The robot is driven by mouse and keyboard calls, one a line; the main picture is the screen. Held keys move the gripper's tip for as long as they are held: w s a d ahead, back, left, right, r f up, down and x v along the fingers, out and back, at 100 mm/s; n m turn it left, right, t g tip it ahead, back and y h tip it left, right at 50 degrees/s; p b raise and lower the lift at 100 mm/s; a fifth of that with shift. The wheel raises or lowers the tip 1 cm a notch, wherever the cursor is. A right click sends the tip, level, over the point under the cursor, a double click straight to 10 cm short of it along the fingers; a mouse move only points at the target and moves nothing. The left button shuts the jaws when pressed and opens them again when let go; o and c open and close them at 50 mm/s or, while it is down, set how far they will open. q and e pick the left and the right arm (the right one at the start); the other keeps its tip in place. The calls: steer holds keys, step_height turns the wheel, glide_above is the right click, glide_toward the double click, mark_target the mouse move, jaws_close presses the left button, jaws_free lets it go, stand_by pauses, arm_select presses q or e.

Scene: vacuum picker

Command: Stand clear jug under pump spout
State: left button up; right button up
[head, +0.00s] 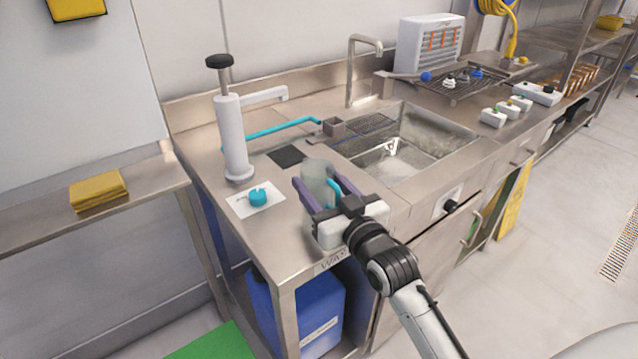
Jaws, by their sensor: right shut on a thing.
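The clear jug (318,172) is at the front of the steel counter, partly hidden behind my right gripper (318,190). My right gripper is shut on the jug, its two purple fingers on either side of it. I cannot tell whether the jug touches the counter. A teal piece, perhaps the jug's handle, shows by the fingers. The white pump (233,140) stands upright at the counter's left, with a black knob on top. Its spout (265,95) points right, over the counter near a dark square mat (286,156). The jug is in front of the mat. My left gripper is not in view.
A teal cap (258,196) lies on a white card (254,203) left of the jug. A teal tube (285,128) runs behind the mat to a small grey block (333,127). The sink (425,135) is to the right. A blue container (315,315) stands below the counter.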

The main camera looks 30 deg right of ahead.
steer(key=shift+f, duration=0.1)
steer(key=o, duration=1.2)
steer(key=shift+c, duration=0.2)
